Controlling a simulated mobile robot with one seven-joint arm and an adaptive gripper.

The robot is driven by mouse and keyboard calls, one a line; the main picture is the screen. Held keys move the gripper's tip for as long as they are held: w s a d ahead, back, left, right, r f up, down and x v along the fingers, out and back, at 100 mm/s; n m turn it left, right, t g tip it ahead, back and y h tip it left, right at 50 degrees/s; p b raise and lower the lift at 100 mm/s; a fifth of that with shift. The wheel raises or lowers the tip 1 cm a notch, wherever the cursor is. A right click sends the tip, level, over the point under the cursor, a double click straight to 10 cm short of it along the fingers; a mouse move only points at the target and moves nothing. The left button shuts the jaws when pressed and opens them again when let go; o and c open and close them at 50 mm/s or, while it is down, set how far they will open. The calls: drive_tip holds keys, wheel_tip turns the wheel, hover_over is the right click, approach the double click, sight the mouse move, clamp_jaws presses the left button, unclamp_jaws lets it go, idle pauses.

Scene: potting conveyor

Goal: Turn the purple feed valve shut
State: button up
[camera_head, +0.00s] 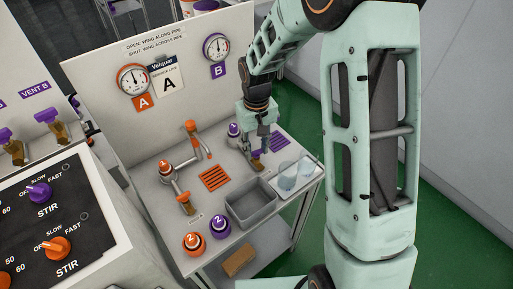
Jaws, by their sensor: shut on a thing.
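My gripper (261,140) reaches down over the purple line on the white bench, just right of the purple-topped container (233,130) marked 2. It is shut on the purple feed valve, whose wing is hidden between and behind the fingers. I cannot tell whether the wing lies along or across its pipe. A short stretch of the purple line's pipework (246,148) shows left of the fingers. The sign (156,41) on the back panel says open is wing along pipe and shut is wing across pipe.
A purple slotted pad (279,141) lies right of the gripper. The orange valve (194,133) and orange-topped container (166,167) stand to the left. Gauge B (216,46) hangs behind.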

drive_tip(key=shift+n, duration=1.2)
drive_tip(key=o, duration=1.2)
drive_tip(key=shift+c, duration=0.2)
wheel_tip(320, 180, up, 12)
drive_tip(key=shift+r, duration=0.1)
